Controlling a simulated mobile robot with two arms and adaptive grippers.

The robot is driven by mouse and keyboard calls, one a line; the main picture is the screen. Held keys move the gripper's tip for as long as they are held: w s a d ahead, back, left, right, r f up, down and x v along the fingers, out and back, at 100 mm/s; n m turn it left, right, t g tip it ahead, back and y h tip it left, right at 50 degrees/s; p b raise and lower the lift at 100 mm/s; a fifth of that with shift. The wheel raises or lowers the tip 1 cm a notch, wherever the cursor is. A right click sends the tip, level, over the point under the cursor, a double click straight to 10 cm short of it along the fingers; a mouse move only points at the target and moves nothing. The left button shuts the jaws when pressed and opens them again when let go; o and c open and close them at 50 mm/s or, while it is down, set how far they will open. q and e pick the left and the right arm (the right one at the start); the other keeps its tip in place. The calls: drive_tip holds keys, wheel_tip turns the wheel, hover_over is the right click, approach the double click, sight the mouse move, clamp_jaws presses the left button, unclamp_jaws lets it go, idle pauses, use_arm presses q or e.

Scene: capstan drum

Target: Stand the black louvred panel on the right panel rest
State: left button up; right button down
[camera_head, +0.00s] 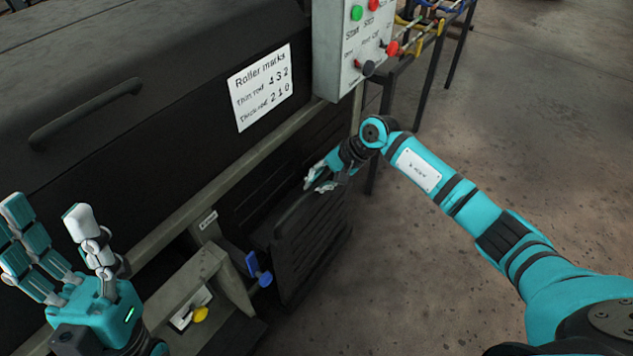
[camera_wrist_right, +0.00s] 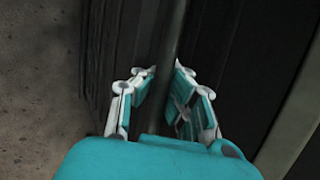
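The black louvred panel (camera_head: 315,245) is upright at the lower front of the machine, with a dark bar handle (camera_head: 293,212) along its upper edge. My right gripper (camera_head: 318,182) is at the far upper end of this handle. In the right wrist view, the fingers of my right gripper (camera_wrist_right: 165,72) are apart, one on each side of a dark bar (camera_wrist_right: 172,35); firm contact does not show. My left gripper (camera_head: 58,235) is open and empty at the lower left, away from the panel. I cannot make out the right panel rest.
A blue latch (camera_head: 258,270) and a yellow knob (camera_head: 200,314) are beside the panel on the machine frame. A grey control box (camera_head: 350,60) hangs above. A rack (camera_head: 425,30) with coloured hooks stands behind. The concrete floor (camera_head: 420,260) to the right is clear.

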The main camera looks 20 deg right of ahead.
drive_tip(key=shift+w, duration=0.1)
drive_tip(key=c, duration=1.4)
unclamp_jaws()
drive_tip(key=shift+c, duration=0.2)
drive_tip(key=shift+o, duration=0.2)
drive_tip(key=shift+s+f, duration=0.2)
drive_tip(key=shift+f, duration=0.1)
drive_tip(key=v, duration=1.2)
drive_tip(key=shift+r, duration=0.3)
